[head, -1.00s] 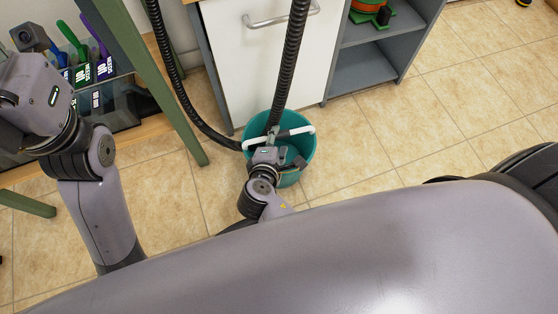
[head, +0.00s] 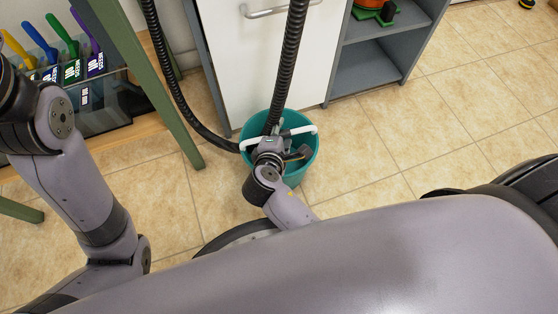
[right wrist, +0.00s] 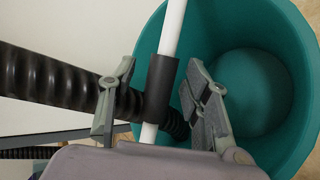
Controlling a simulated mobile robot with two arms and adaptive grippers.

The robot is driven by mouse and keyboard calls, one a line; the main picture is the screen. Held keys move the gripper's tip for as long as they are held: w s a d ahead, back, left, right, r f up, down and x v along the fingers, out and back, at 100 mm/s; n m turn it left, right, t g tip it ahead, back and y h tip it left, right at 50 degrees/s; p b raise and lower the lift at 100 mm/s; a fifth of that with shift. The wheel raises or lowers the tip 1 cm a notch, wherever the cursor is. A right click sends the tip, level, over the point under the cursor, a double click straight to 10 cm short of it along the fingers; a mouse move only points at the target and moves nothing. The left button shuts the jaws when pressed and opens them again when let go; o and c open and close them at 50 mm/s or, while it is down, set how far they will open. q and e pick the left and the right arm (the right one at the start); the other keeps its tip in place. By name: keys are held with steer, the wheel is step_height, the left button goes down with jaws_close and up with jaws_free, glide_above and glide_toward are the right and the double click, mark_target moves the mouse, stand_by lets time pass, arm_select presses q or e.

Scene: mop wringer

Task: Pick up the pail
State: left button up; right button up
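The teal pail (head: 309,160) stands on the tiled floor in front of the white cabinet. Its white handle (head: 303,129) with a black grip lies across the pail's top. In the right wrist view the pail (right wrist: 298,60) fills the right side, and its inside looks empty where it shows. My right gripper (right wrist: 160,72) is open, with one finger on each side of the handle's black grip (right wrist: 160,88). A gap shows between each finger and the grip. In the head view this gripper (head: 272,143) is over the pail. My left arm shows at the left; its gripper is out of view.
A black corrugated hose (head: 290,60) runs down to the pail, close by the handle; another stretch (head: 180,100) curves in from the left. A white cabinet (head: 240,70) and grey shelves (head: 365,65) stand behind. A green table leg (head: 150,85) is at left.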

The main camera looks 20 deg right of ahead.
jaws_close()
stand_by(0.3)
stand_by(0.6)
